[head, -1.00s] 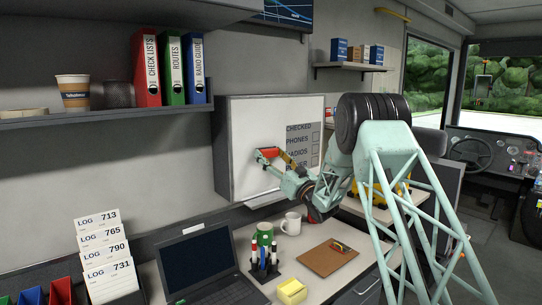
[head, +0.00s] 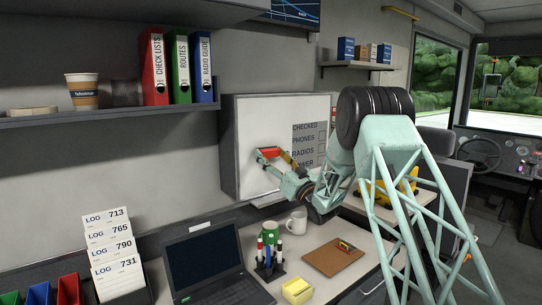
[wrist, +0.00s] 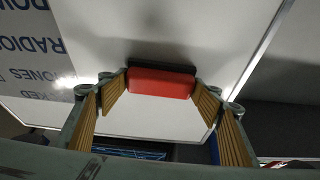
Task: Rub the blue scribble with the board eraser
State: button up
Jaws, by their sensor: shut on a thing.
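The red board eraser (head: 268,152) is in my gripper (head: 272,156) at the left-middle part of the whiteboard (head: 262,118). In the wrist view the eraser (wrist: 160,82) sits between the fingertips of my gripper (wrist: 161,89), with its dark pad side toward the whiteboard (wrist: 195,30). The pad looks against or very near the board; I cannot tell if it touches. I see no blue scribble in either view; the eraser and gripper may hide it.
A printed checklist (head: 308,140) is on the board's right part. A binder shelf (head: 120,115) is at upper left.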

aim_at(244, 153)
jog(key=shift+a, duration=0.1)
jog(key=shift+s+a, duration=0.5)
jog(key=shift+a, duration=0.2)
jog(key=shift+s+a, duration=0.5)
jog(key=shift+a, duration=0.2)
jog(key=shift+s+a, duration=0.15)
jog(key=shift+a, duration=0.05)
jog(key=shift+s+a, duration=0.25)
jog(key=shift+a, duration=0.1)
jog(key=shift+s+a, duration=0.8)
jog(key=shift+a, duration=0.15)
jog(key=shift+s+a, duration=0.15)
jog(key=shift+s+a, duration=1)
jog(key=shift+a, duration=0.1)
jog(key=shift+s+d, duration=0.1)
jog(key=shift+s+d, duration=0.9)
jog(key=shift+s, duration=0.25)
jog(key=shift+s+d, duration=0.85)
jog(key=shift+s, duration=0.3)
